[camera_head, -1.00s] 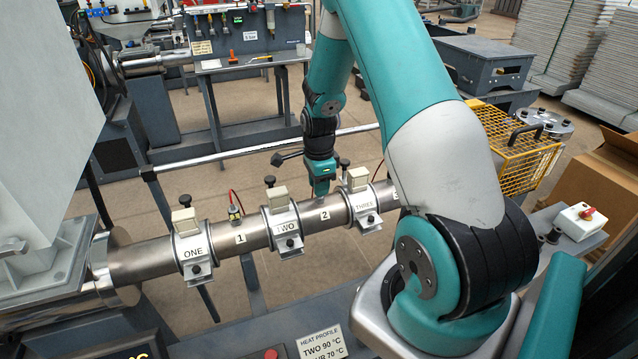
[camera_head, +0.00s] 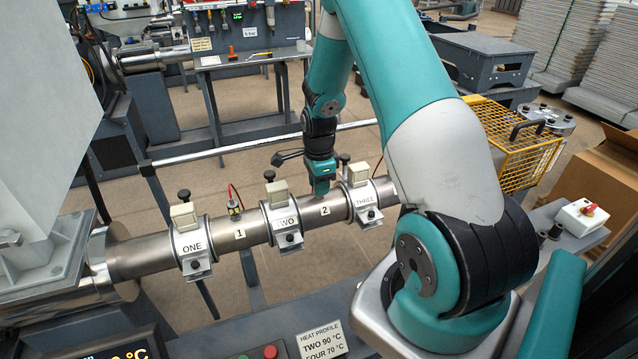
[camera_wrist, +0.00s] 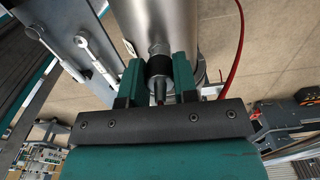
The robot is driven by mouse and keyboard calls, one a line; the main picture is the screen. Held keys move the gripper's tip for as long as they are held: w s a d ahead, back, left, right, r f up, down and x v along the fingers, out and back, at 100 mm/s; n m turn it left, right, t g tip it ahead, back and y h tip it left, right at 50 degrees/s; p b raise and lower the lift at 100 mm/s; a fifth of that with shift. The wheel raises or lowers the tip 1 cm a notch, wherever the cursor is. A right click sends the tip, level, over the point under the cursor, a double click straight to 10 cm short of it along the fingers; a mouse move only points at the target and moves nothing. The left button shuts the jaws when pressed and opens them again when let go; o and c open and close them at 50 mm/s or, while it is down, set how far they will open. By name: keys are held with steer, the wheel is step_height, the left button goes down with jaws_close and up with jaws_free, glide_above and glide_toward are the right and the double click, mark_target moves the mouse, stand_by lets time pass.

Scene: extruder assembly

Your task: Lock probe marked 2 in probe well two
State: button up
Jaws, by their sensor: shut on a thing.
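The probe (camera_wrist: 159,68) has a dark knurled collar and a thin stem or lead. In the wrist view it stands between my gripper's fingers (camera_wrist: 157,78), which are closed on its sides. Its marking is not readable. In the head view my gripper (camera_head: 321,187) points down at the top of the steel barrel (camera_head: 150,251), just behind the label 2 (camera_head: 325,210), between the clamps TWO and THREE. The probe appears against the barrel at well two. The well opening is hidden, so I cannot tell how deep the probe sits.
Another probe (camera_head: 235,208) with a red lead stands in the barrel behind label 1. Heater clamps ONE (camera_head: 192,248), TWO (camera_head: 287,224) and THREE (camera_head: 366,200) ring the barrel, with upright black knobs close to my gripper. A red cable (camera_wrist: 238,50) hangs right in the wrist view.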

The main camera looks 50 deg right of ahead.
steer(key=shift+o, duration=1)
jaws_close()
steer(key=m+p, duration=0.1)
steer(key=m, duration=0.5)
steer(key=o, duration=0.8)
jaws_free()
steer(key=shift+m, duration=0.5)
step_height(320, 180, up, 17)
steer(key=shift+r+b, duration=0.2)
steer(key=shift+b, duration=0.55)
